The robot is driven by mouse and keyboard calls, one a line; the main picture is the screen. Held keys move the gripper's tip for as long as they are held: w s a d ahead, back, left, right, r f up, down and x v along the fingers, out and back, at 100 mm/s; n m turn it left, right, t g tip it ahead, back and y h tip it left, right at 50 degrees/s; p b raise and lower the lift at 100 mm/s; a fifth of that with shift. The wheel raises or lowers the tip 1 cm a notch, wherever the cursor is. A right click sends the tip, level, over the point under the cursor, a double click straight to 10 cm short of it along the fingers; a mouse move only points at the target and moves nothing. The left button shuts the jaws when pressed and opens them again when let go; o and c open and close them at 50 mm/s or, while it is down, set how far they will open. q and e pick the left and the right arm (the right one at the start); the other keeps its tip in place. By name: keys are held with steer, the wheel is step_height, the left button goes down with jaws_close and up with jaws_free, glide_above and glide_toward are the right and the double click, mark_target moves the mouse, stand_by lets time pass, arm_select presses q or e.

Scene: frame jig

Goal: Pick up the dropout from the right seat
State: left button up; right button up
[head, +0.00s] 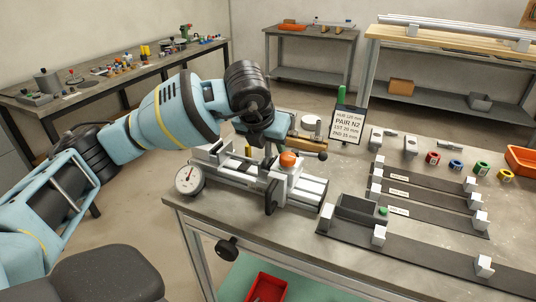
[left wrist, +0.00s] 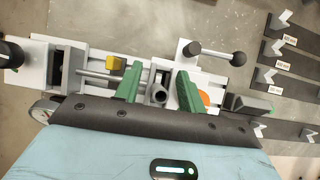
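The jig (head: 312,190) stands at the near left of the bench, with a dial gauge (head: 189,179) at its left end and an orange knob (head: 287,158). My left gripper (head: 262,138) is over the jig. In the left wrist view its two green fingers (left wrist: 159,88) are apart. Between them is a grey metal piece with a round hole (left wrist: 159,96), which looks like the dropout in its seat; I see gaps on both sides of it. A yellow piece (left wrist: 116,62) sits left of the fingers. In the head view the gripper hides the seat. My right gripper is not in view.
A sign (head: 346,124) and a green-topped post stand behind the jig. Grey blocks (head: 376,139), coloured rings (head: 456,165) and an orange bin (head: 521,159) lie at the back right. Dark strips with white blocks (head: 410,242) cover the right. A black-knobbed lever (left wrist: 238,58) sticks out beside the fingers.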

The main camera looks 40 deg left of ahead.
arm_select(q)
jaws_close()
stand_by(0.3)
